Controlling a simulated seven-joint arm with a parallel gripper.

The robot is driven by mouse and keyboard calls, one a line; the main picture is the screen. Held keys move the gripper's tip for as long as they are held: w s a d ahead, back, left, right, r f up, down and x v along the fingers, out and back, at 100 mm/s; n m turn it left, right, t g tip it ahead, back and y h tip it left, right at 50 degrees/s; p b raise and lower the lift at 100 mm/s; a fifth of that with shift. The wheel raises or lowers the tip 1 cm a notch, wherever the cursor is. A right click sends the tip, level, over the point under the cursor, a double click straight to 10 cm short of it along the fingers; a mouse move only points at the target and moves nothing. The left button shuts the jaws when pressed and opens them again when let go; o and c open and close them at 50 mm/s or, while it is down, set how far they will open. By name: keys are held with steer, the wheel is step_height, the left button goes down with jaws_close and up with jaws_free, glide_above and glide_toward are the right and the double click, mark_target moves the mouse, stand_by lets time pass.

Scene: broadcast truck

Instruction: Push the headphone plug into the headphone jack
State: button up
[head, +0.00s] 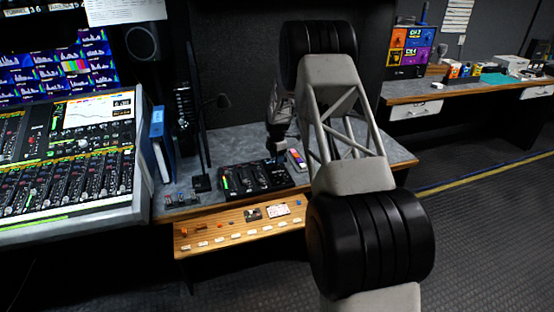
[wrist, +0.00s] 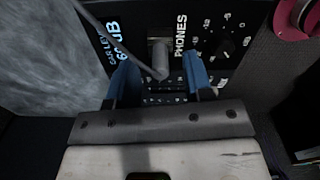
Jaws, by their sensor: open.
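My gripper (wrist: 160,82) is open, with one blue fingertip on each side of a grey cylindrical plug (wrist: 160,58). Gaps show between the plug and both fingertips. A thin grey cable (wrist: 110,34) runs from the plug's near end to the upper left. The plug stands at the black panel beside the white PHONES label (wrist: 180,34). The jack is hidden behind the plug, so I cannot tell how deep the plug sits. In the head view my gripper (head: 276,152) is small and dark, above the back right of the black device (head: 252,178) on the desk.
The panel has a dial with numbers (wrist: 222,45). A red round object (wrist: 296,16) is at the wrist view's upper right. On the grey desk (head: 230,142) stand a dark antenna-like stand (head: 202,182) and a small colourful-screened device (head: 296,159). A mixing console (head: 70,170) is left.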

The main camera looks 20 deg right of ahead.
steer(key=shift+r, duration=3.2)
steer(key=shift+r, duration=0.1)
steer(key=shift+s+a+r, duration=0.1)
steer(key=shift+s+r, duration=0.1)
steer(key=shift+r, duration=0.05)
steer(key=s+a+r+m, duration=0.3)
steer(key=s+r, duration=0.6)
steer(key=s+a+r+m+t, duration=0.1)
steer(key=s+a+r+m, duration=0.25)
steer(key=s+r, duration=0.55)
steer(key=s+a+r+m, duration=0.3)
steer(key=s+r, duration=0.5)
steer(key=s, duration=0.2)
steer(key=s+a+m, duration=0.2)
steer(key=s+m, duration=0.1)
steer(key=s, duration=1)
steer(key=s+a+m+t, duration=0.1)
steer(key=s+m, duration=0.3)
steer(key=s, duration=0.8)
steer(key=s+a+m, duration=0.3)
steer(key=s, duration=1)
steer(key=shift+s+r+t, duration=0.3)
steer(key=shift+r, duration=0.1)
